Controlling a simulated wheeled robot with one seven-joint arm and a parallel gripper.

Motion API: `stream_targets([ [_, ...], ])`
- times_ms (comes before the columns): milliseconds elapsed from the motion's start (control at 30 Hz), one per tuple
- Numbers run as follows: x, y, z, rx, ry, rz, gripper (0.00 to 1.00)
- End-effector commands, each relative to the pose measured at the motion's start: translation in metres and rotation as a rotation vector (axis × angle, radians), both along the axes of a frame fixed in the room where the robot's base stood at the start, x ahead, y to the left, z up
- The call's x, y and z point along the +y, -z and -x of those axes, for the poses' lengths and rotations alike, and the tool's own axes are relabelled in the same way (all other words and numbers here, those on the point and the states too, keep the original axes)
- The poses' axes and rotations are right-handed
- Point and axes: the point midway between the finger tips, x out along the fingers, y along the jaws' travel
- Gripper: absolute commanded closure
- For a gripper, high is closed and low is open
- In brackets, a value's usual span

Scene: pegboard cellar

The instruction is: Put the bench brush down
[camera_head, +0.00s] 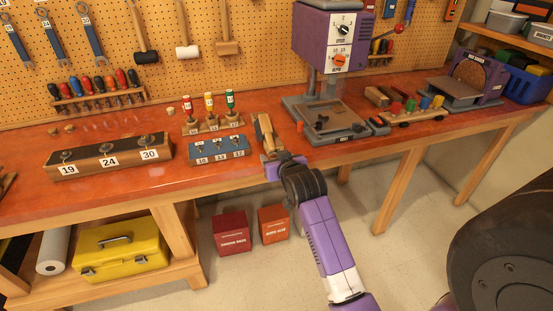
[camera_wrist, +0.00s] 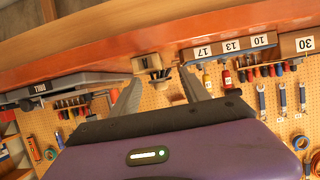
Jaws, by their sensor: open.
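A tan wooden piece with a dark side, which looks like the bench brush (camera_head: 265,132), is on the red-brown workbench (camera_head: 110,190) near its front edge, right of the blue numbered block. My gripper (camera_head: 277,158) is at the bench's front edge, just in front of this piece. In the wrist view, which is upside down, my gripper's two grey fingers (camera_wrist: 160,88) are spread apart. A small tan block with dark parts (camera_wrist: 148,64) shows between and beyond them; I cannot tell whether it is the same piece. I see nothing clearly held.
The blue block (camera_head: 217,148) and a rack of coloured-handled tools (camera_head: 212,125) stand left of my gripper. A dark wooden block (camera_head: 110,157) numbered 19, 24, 30 lies farther left. A purple drill press (camera_head: 325,120) stands to the right. Some bare bench lies in front of the blocks.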

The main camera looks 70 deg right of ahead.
Motion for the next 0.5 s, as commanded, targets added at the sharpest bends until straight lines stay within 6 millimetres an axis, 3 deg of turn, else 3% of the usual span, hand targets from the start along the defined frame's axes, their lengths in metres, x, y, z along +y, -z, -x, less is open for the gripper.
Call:
stream_targets([
  [167,0.008,-0.007,0.006,0.0,0.0,0.0,0.46],
  [500,0.056,-0.033,0.047,0.0,-0.002,0.0,0.46],
])
